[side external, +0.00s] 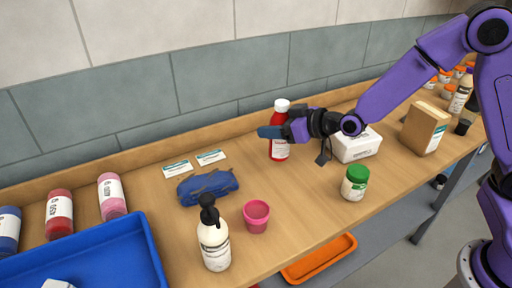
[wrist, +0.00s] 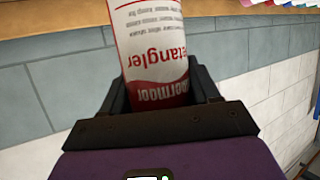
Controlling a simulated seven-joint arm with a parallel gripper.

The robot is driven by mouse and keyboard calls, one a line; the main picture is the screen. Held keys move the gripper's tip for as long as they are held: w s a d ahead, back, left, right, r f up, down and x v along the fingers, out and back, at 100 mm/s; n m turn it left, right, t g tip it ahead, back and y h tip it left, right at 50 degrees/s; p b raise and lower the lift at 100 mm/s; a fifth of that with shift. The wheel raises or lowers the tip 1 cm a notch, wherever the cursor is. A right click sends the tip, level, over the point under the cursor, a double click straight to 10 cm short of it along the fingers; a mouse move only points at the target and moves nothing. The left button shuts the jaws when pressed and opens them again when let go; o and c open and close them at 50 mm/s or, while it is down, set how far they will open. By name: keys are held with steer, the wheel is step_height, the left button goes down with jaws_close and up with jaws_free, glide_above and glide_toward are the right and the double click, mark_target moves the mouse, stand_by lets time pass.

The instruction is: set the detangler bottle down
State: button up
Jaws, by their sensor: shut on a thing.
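The detangler bottle (side external: 280,151) is red with a white cap and a white label, and stands upright near the back of the wooden table in the side view. My gripper (side external: 272,131) is shut around its upper body, coming from the right. In the wrist view the bottle (wrist: 152,42) sits between both dark fingers, its label reading "etangler" upside down. Its cap and base are out of that view. I cannot tell whether its base touches the table or is slightly above it.
Two white cards (side external: 211,157) and a blue cloth (side external: 208,187) lie to the left. A white box (side external: 357,146) stands close on the right. In front are a pink cup (side external: 256,216), a green-lidded jar (side external: 354,183) and a pump bottle (side external: 214,244). Bare table lies between.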

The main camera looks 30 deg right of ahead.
steer(key=shift+w+a+f, duration=0.35)
steer(key=shift+w+f, duration=0.65)
steer(key=shift+f, duration=0.6)
steer(key=shift+w+a+f, duration=0.4)
steer(key=shift+w+f, duration=0.6)
steer(key=shift+f, duration=0.55)
steer(key=shift+w+a+f, duration=0.35)
steer(key=shift+w+f, duration=0.65)
steer(key=shift+f, duration=0.6)
steer(key=shift+f, duration=0.1)
steer(key=o, duration=1.4)
steer(key=shift+f, duration=0.1)
steer(key=shift+c, duration=0.2)
